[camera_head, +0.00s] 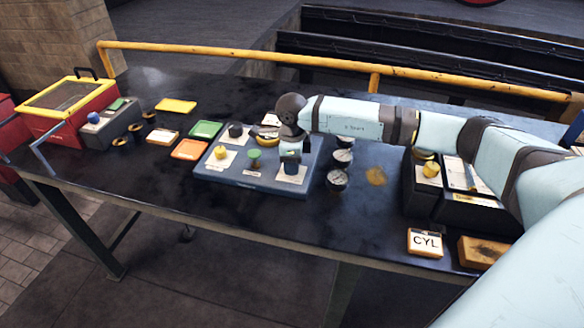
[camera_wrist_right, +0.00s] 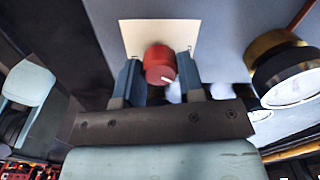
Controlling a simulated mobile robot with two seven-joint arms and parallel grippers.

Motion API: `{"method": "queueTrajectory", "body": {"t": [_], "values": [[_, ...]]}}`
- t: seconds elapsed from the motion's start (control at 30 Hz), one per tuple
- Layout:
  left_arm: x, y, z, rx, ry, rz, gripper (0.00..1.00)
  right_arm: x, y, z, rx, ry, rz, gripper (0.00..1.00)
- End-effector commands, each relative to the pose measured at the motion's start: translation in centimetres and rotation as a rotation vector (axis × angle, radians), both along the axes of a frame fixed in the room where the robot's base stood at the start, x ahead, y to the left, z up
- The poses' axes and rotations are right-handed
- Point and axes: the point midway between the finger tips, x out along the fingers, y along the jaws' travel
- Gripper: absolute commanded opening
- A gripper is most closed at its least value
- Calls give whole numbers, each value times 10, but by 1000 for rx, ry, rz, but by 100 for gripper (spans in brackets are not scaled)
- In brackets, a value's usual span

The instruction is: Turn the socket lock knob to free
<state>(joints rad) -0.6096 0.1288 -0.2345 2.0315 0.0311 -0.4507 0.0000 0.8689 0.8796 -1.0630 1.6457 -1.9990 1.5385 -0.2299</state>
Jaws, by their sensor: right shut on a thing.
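My right gripper (camera_head: 291,163) comes down over the front right part of a blue-grey panel (camera_head: 240,184) on the dark table. In the right wrist view its two fingers (camera_wrist_right: 158,78) are closed on the sides of a red round knob (camera_wrist_right: 159,62) with a short white mark on its face. The knob stands on a cream plate (camera_wrist_right: 146,31). The cream plate also shows in the head view (camera_head: 292,177), where the gripper hides the red knob. I cannot read the plate's lettering. My left gripper is not in view.
The panel also bears a yellow knob (camera_head: 220,152), a green knob (camera_head: 254,153) and a black knob (camera_head: 236,130). Several round gauges (camera_head: 337,180) stand just right of it. A CYL block (camera_head: 425,242) lies at the front right. A yellow rail (camera_head: 240,54) runs behind the table.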

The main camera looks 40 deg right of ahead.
Motion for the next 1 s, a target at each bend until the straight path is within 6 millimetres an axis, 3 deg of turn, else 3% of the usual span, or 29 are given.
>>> {"method": "queueTrajectory", "body": {"t": [0.5, 1.0], "values": [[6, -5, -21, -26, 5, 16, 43, 1, 0, -1, -1, -4, 438, 12], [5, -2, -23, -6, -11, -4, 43, 1, 0, 1, 0, -3, 611, 12]]}}
